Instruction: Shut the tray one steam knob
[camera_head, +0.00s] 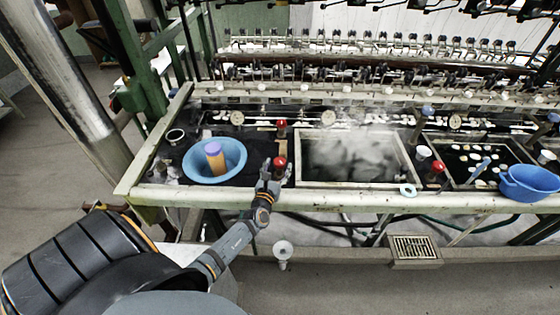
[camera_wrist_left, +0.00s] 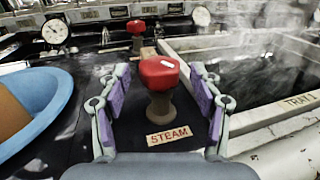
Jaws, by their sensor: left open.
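The red steam knob (camera_wrist_left: 160,73) stands on a dark post behind a label reading STEAM (camera_wrist_left: 168,135). It also shows in the head view (camera_head: 279,163), just beyond my left gripper (camera_head: 270,172). In the left wrist view my left gripper (camera_wrist_left: 160,85) is open, with its purple-padded fingers on either side of the knob. A gap shows between each pad and the knob. Tray one (camera_wrist_left: 262,131), marked TRAY 1, lies to the right and steams; its rim also shows in the head view (camera_head: 345,187). My right gripper is not in view.
A second red knob (camera_head: 281,129) stands farther back. A blue basin (camera_head: 236,158) holding an orange, purple-topped object (camera_head: 214,157) is at the left. To the right are another red knob (camera_head: 438,168), a tray of white pieces and a blue bowl (camera_head: 530,184). Reeling machinery spans the back.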

